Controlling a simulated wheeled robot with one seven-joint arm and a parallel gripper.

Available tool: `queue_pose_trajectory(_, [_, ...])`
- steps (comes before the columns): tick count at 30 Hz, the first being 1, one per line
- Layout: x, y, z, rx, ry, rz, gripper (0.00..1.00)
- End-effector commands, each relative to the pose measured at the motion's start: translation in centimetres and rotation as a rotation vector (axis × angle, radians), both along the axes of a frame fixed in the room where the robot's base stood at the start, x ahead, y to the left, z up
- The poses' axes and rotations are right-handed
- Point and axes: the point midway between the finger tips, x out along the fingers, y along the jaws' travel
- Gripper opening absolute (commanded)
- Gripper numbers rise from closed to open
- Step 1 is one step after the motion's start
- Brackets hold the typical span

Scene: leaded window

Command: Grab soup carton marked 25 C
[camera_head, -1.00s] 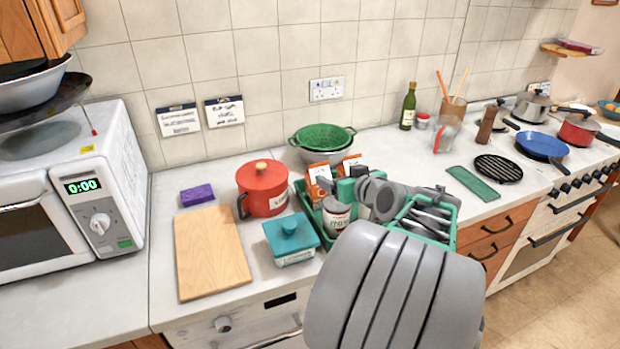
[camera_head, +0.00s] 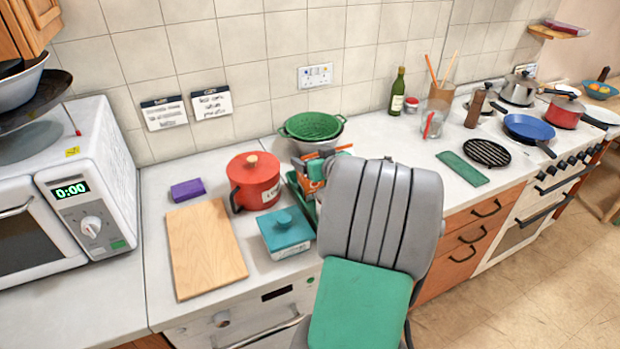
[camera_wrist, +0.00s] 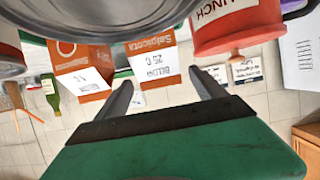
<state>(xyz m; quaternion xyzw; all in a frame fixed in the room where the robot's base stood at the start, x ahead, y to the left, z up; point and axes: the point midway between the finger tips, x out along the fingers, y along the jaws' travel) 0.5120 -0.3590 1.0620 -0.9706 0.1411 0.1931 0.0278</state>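In the wrist view, the soup carton marked 25 C (camera_wrist: 153,64) is orange and white and appears upside down. My gripper (camera_wrist: 164,86) is open, with its two dark fingers on either side of this carton's span; I cannot tell whether they touch it. A second orange and white carton (camera_wrist: 80,62) is to its left, its mark hard to read. In the head view, my grey arm covers most of the green rack (camera_head: 303,207). One orange carton (camera_head: 315,169) shows there beside my gripper; I cannot tell which one.
A red lidded pot (camera_head: 256,184) and a teal lidded box (camera_head: 285,232) stand left of the rack. A green colander (camera_head: 313,126) is behind it. A large round metal rim (camera_wrist: 90,14) fills the wrist view's top left. A wooden board (camera_head: 206,250) lies further left.

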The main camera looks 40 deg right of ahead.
Motion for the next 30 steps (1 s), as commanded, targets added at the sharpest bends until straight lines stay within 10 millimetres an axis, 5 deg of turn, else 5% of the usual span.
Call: queue_pose_trajectory(30, [0.03,0.12,0.02,0.000,0.000,0.002,0.00])
